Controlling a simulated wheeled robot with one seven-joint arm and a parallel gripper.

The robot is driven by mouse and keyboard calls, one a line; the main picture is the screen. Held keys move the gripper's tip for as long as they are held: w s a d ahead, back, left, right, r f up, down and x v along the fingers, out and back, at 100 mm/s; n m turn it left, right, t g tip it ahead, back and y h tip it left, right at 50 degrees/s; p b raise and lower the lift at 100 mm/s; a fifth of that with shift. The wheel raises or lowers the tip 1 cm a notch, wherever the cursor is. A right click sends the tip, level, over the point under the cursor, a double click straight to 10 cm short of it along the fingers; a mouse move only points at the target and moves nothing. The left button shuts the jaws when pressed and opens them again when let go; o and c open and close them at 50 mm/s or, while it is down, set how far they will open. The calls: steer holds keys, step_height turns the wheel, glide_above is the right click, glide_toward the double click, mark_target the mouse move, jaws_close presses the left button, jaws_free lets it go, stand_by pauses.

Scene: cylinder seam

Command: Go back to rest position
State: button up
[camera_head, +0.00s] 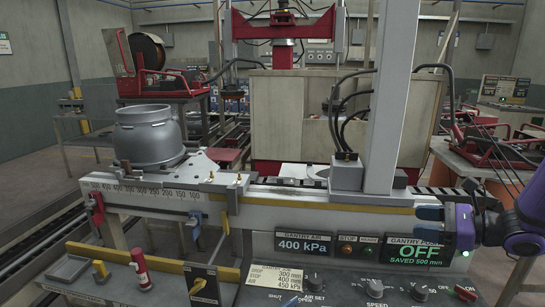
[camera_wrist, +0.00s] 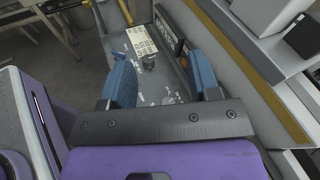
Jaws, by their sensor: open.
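My purple arm comes in from the right edge of the head view. Below and beyond the fingers lies the control panel (camera_wrist: 150,90) with a white label plate and a knob. A grey metal cylinder (camera_head: 148,137) stands on the left of the bench carriage, far from my gripper.
The control panel carries several knobs (camera_head: 312,277), a red handle (camera_head: 140,268) and a yellow-topped switch (camera_head: 204,286). A grey upright post (camera_head: 392,100) rises from the bench, close to the left of my gripper. A red press frame (camera_head: 284,28) stands behind.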

steer(key=s+a+r+n+g+h, duration=0.4)
steer(key=s+a+r+n+g, duration=0.2)
steer(key=s+a+n+g, duration=0.55)
steer(key=s+d+r+n+t+h, duration=0.3)
steer(key=s+r+n+t+h, duration=0.3)
steer(key=n, duration=0.5)
step_height(320, 180, up, 3)
steer(key=shift+s+r+n+t+h, duration=0.2)
steer(key=shift+s+n+t+h, duration=0.25)
steer(key=shift+h, duration=0.75)
steer(key=shift+w, duration=0.1)
stand_by(0.6)
